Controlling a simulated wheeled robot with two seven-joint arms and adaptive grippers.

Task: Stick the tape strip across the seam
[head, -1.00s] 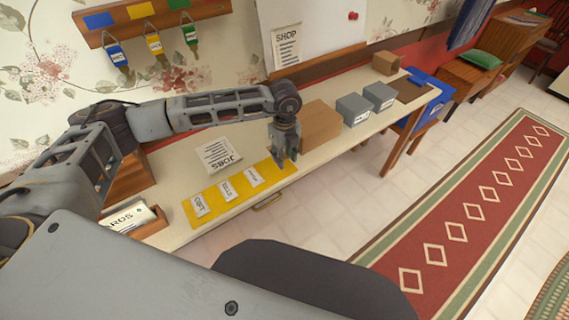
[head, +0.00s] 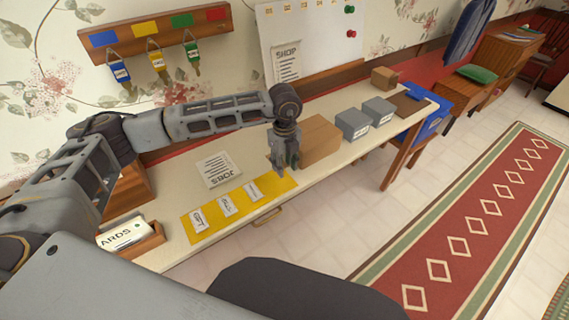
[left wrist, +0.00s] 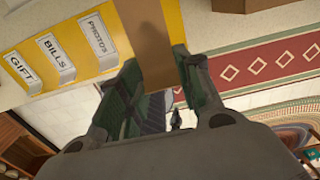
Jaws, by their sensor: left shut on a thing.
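My left gripper (head: 284,166) is over the right end of the yellow mat (head: 215,215), just left of the brown cardboard box (head: 319,139). In the left wrist view, the gripper (left wrist: 160,72) is shut on a flat brown strip (left wrist: 148,35), which looks like the tape strip. The strip reaches away from the fingers over the yellow mat (left wrist: 30,92). In the head view I cannot make the strip out. A corner of a brown box (left wrist: 240,5) shows at the top of the wrist view. I cannot see a seam clearly. My right gripper is not in view.
White labels reading GIFT (left wrist: 19,70), BILLS (left wrist: 55,57) and PHOTOS (left wrist: 97,35) lie on the mat. Two grey boxes (head: 352,124) (head: 378,111) stand right of the cardboard box. A JOBS sheet (head: 221,170) and a card tray (head: 147,241) are on the bench.

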